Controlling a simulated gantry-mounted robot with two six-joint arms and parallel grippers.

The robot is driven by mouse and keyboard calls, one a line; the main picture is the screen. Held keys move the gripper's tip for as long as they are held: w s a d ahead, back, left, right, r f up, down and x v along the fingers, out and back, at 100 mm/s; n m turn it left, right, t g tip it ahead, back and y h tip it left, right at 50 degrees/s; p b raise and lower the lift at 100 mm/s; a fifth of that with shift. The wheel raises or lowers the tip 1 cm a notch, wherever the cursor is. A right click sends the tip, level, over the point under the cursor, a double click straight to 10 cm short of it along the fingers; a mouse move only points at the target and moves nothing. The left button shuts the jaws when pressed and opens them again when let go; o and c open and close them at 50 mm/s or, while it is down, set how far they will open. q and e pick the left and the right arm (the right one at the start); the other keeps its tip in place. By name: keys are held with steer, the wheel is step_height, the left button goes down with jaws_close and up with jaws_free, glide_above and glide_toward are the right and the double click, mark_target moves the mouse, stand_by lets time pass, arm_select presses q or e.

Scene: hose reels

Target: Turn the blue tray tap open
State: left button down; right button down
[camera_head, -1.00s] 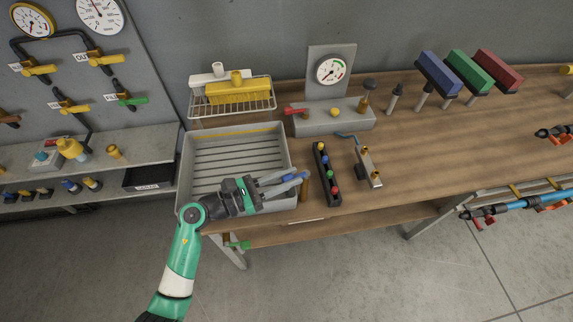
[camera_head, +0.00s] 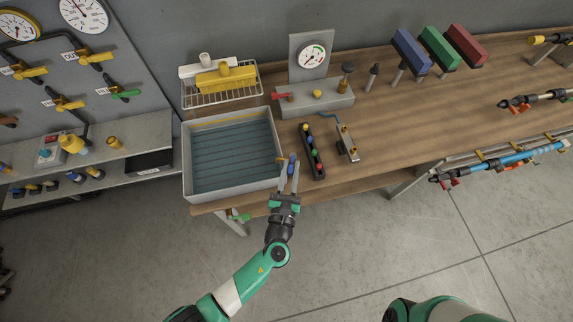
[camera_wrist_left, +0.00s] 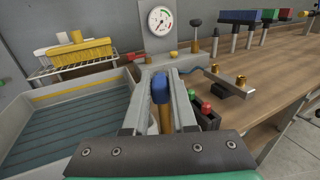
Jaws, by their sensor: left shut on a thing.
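The blue tray tap (camera_head: 291,160) is at the right front corner of the grey tray (camera_head: 186,160). In the left wrist view its blue handle (camera_wrist_left: 160,88) sits between my finger pads, above a brass stem (camera_wrist_left: 166,120). My left gripper (camera_head: 289,174) is shut on this handle, with its fingers pointing away from me across the table edge. In the left wrist view my left gripper (camera_wrist_left: 161,96) has one finger on each side of the handle. The tray floor looks blue, as if under water. My right gripper is out of view.
A dark strip with coloured knobs (camera_head: 312,152) and a metal block with brass fittings (camera_head: 347,143) stand close to the right. A gauge stand (camera_head: 311,58) and wire rack (camera_head: 222,98) are behind. A green-handled valve (camera_head: 240,217) is below the table edge.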

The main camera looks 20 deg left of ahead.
arm_select(q)
steer(key=shift+w+d+n+g+y+b, duration=0.15)
steer(key=shift+d+n+y+b, duration=0.1)
steer(key=shift+n+y, duration=0.25)
steer(key=shift+s+d+n+g+y+b, duration=0.1)
steer(key=shift+n+g+y+b, duration=0.15)
steer(key=shift+y, duration=0.45)
steer(key=c, duration=0.7)
jaws_free()
steer(key=shift+w, duration=0.1)
